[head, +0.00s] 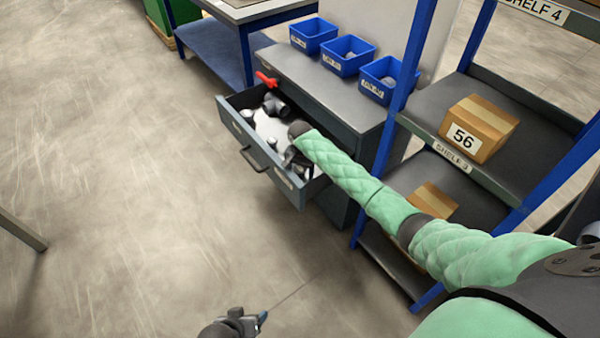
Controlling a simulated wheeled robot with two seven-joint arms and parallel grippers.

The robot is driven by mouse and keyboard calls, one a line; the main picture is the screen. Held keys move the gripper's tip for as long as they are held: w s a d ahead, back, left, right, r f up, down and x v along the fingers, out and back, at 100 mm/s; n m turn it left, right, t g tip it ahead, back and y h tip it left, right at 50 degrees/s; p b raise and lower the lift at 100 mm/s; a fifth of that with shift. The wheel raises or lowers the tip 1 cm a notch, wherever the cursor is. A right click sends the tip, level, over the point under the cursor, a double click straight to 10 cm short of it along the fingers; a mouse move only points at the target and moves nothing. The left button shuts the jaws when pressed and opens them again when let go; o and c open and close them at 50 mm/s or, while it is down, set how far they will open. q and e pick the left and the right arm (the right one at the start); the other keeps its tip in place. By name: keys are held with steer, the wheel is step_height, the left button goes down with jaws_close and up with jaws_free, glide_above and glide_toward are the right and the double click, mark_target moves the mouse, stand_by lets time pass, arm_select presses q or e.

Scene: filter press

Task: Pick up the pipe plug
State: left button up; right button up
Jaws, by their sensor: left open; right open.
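An open drawer (237,137) holds several small metal pipe fittings. The pipe plug cannot be told for certain among them; small grey pieces lie at the drawer's left side (247,115) and near its middle (272,143). A dark pipe fitting (276,105) lies toward the back. My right arm reaches down into the drawer, and my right gripper (293,158) is open at its right part, small and partly hidden by the arm. I cannot tell whether it touches a fitting. My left gripper (250,322) is open, low over the floor at the bottom edge, away from the drawer.
A red-handled part (266,79) is at the drawer's back corner. Blue bins (347,55) stand on the cabinet top (300,72). A blue-posted shelf rack (395,100) with cardboard boxes (478,128) stands close to my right arm.

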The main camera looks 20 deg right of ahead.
steer(key=c, duration=1.1)
steer(key=shift+r, duration=0.15)
